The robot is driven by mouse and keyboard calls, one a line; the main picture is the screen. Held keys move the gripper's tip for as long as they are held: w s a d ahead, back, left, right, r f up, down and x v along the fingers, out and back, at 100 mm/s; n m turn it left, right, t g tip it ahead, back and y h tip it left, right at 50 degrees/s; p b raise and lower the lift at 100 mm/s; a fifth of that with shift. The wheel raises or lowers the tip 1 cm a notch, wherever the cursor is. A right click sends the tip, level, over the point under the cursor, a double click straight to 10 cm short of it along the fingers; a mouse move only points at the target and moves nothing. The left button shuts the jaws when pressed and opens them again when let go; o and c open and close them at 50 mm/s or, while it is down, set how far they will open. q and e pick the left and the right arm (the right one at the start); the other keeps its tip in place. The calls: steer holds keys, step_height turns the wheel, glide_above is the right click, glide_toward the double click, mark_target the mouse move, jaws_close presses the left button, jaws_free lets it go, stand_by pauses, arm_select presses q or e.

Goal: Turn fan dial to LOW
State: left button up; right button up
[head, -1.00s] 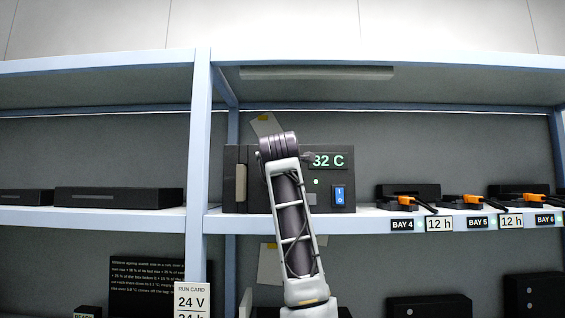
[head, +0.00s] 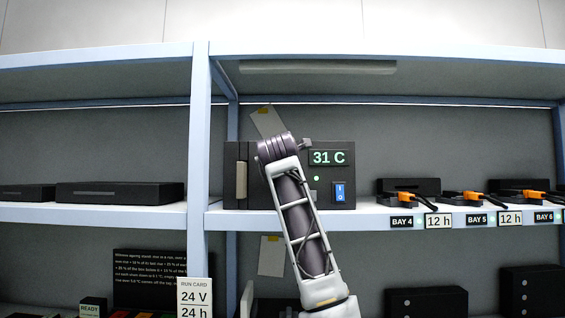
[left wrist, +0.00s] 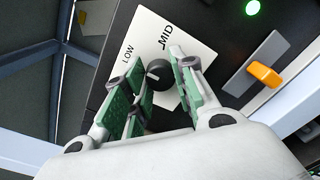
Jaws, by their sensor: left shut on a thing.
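The fan dial is a small black knob (left wrist: 158,74) on a white label plate (left wrist: 160,35) marked LOW and MID. In the left wrist view LOW is at its upper left and MID at its upper right. My left gripper (left wrist: 157,69) has its green-padded fingers on either side of the knob, shut on it. I cannot tell clearly which label the knob points to. In the head view my left arm covers the dial on the dark unit (head: 240,203). The unit's display (head: 328,157) reads 31 C. My right gripper is out of view.
A blue rocker switch (head: 339,192) is on the unit's front right. An orange lever (left wrist: 265,74) on a grey plate is right of the dial in the wrist view. A shelf post (head: 200,150) stands left of the unit. Bays with orange connectors (head: 403,196) are to the right.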

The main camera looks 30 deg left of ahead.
arm_select(q)
steer(key=shift+f, duration=0.15)
steer(key=o, duration=1)
steer(key=shift+o, duration=0.3)
steer(key=v, duration=1.2)
